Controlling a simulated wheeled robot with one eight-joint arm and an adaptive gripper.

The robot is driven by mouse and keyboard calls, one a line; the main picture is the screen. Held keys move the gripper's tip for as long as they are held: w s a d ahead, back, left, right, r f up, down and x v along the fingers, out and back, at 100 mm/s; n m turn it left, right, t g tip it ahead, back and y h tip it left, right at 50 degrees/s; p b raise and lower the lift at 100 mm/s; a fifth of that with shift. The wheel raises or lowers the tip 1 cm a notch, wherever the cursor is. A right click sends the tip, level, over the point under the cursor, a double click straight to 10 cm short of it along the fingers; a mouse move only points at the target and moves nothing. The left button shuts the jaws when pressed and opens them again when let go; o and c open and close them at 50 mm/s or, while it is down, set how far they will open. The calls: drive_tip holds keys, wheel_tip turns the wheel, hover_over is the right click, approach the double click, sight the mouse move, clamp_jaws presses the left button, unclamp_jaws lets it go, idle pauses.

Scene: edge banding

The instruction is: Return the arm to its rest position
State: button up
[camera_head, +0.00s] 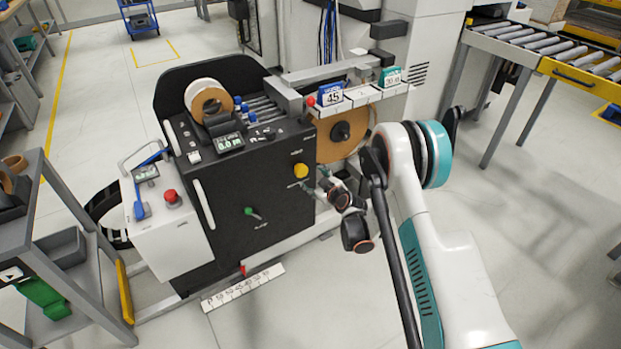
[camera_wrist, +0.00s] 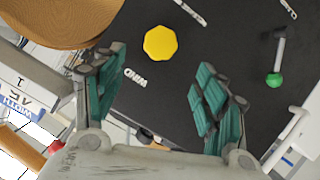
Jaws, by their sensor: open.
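My arm (camera_head: 450,260), white with teal rings and trim, reaches in from the lower right, bent at a high joint. My gripper (camera_head: 318,184) is at the front of the black machine (camera_head: 240,230), close to its yellow knob (camera_head: 300,171). In the wrist view my gripper (camera_wrist: 160,68) is open, with teal-padded fingers spread wide and nothing between them. The yellow knob (camera_wrist: 160,43) shows beyond the fingers on the black panel, roughly centred between them. I cannot tell the exact gap to the panel.
A green-tipped lever (camera_head: 250,212) is on the same panel; it also shows in the wrist view (camera_wrist: 274,80). A brown banding roll (camera_head: 341,140) is beside my gripper. A grey shelf cart (camera_head: 60,250) stands left, a roller conveyor (camera_head: 530,45) right. The floor at lower right is clear.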

drive_tip(key=shift+s+d+r, duration=0.1)
drive_tip(key=shift+s+d, duration=0.05)
drive_tip(key=shift+s, duration=0.1)
idle(0.3)
